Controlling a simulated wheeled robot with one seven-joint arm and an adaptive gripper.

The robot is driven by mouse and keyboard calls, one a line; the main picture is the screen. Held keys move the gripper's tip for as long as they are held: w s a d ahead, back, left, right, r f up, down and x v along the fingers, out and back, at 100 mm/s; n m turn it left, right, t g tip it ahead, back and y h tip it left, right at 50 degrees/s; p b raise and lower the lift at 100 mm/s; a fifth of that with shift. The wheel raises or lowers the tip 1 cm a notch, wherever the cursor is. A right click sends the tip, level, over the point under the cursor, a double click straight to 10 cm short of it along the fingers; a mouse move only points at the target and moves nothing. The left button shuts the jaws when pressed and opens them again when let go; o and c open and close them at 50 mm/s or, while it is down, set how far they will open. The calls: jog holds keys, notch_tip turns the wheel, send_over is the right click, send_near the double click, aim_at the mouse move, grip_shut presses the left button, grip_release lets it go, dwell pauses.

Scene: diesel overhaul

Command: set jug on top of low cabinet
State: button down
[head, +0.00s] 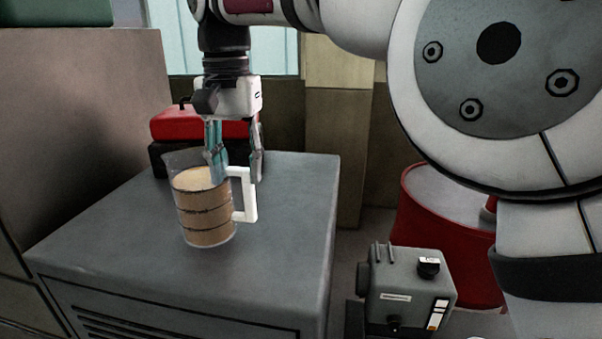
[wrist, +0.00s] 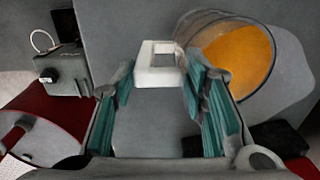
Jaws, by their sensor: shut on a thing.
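The jug (head: 207,212) is clear, with dark bands, a tan filling and a white handle (head: 246,208). It is upright over the grey top of the low cabinet (head: 285,225), near its middle. Its base appears at the surface, but I cannot tell whether it touches or hangs just above. My gripper (head: 237,172) points down and is shut on the jug's handle. In the wrist view the white handle (wrist: 157,72) is between my gripper's fingers (wrist: 158,92), and the jug (wrist: 238,62) with its orange-looking filling is to the right.
A red and black case (head: 185,123) is at the cabinet's back edge, behind the jug. A tall brown-grey cabinet (head: 80,110) stands at the left. At the right are a grey machine (head: 408,285) and a red drum (head: 430,220). The cabinet top right of the jug is clear.

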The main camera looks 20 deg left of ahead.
jog(key=shift+f+p, duration=0.3)
jog(key=shift+f, duration=0.95)
jog(key=c, duration=1)
grip_release()
jog(key=shift+o, duration=0.2)
notch_tip(320, 180, up, 7)
jog(key=shift+r+b, duration=0.1)
jog(key=shift+b, duration=0.55)
jog(key=shift+r, duration=0.25)
jog(key=shift+s, duration=0.1)
